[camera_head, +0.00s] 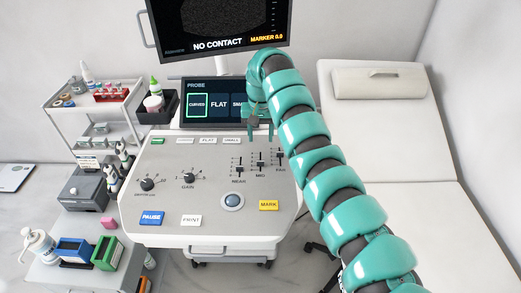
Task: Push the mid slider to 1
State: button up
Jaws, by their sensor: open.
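The mid slider (260,163) is a black knob in a vertical slot on the grey console panel (210,215), labelled MID. The near slider (239,169) is to its left and sits a little lower. The far slider (280,155) is to its right and sits a little higher. My gripper (260,137) points down over the top of the slider group, with two teal fingers apart and nothing seen between them. Its tips are just above the mid slider in the picture. I cannot tell whether they touch the panel.
A trackball (232,202), a yellow MARK button (268,205) and gain knob (188,177) share the panel. A small PROBE screen (212,104) stands behind it. A shelf cart (92,105) is at left; a white couch (385,145) is at right.

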notch_tip(320, 180, up, 6)
jog(key=shift+r+b, duration=0.15)
jog(key=shift+b, duration=0.3)
dwell(0.3)
